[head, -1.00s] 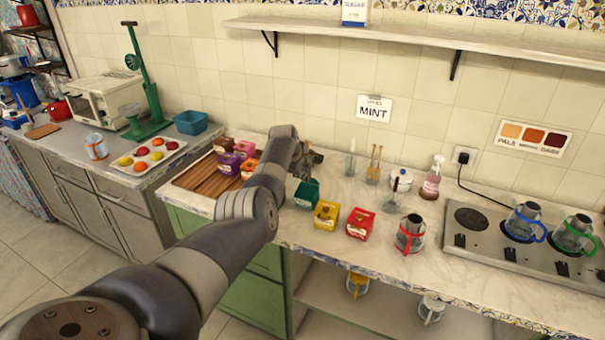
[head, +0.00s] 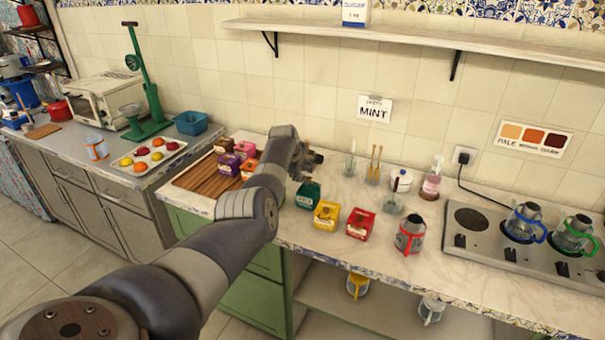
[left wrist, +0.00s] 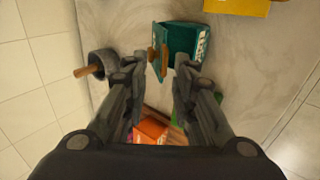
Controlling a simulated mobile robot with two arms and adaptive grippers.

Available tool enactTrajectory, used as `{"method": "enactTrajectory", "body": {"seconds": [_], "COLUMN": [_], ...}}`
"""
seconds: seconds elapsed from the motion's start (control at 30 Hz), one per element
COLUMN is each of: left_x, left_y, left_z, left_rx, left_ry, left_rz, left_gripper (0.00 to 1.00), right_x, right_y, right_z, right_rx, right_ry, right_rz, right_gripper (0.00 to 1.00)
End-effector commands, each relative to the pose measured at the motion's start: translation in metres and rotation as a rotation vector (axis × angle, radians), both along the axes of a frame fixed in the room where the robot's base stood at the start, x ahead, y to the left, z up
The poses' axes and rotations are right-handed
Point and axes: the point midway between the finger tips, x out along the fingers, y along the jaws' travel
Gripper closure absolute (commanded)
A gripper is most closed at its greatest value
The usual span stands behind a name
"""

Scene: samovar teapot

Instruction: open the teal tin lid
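The teal tin (head: 307,196) stands on the marble counter, left of the yellow tin. In the left wrist view the teal tin (left wrist: 187,40) shows just beyond my fingertips, with a brown knob-like part on its left side. Whether its lid is raised is hard to tell. My left gripper (head: 308,164) is above and behind the tin in the head view. In the left wrist view my left gripper (left wrist: 157,68) has its fingers apart, with the tin's near edge showing between the tips and nothing clearly gripped. My right gripper is not in view.
The yellow tin (head: 326,215) and red tin (head: 360,224) stand to the right. A dark round vessel with a wooden handle (left wrist: 102,64) is close to my left finger. A red-handled pot (head: 409,235) stands farther right.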

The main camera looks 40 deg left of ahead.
Motion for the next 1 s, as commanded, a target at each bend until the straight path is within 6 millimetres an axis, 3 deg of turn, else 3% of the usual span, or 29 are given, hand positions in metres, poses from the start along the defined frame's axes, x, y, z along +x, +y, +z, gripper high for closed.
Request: {"method": "enactTrajectory", "body": {"seconds": [0.57, 1.0], "left_x": [-0.016, -0.047], "left_y": [-0.005, -0.014], "left_z": [0.023, 0.071], "left_rx": [0.001, 0.002], "left_ry": [-0.001, -0.004], "left_rz": [0.001, 0.001], "left_gripper": [0.75, 0.75], "right_x": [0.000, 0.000], "right_y": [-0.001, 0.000], "right_z": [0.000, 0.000], "right_rx": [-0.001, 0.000], "right_ry": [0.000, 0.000], "right_rz": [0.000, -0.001], "right_gripper": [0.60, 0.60]}}
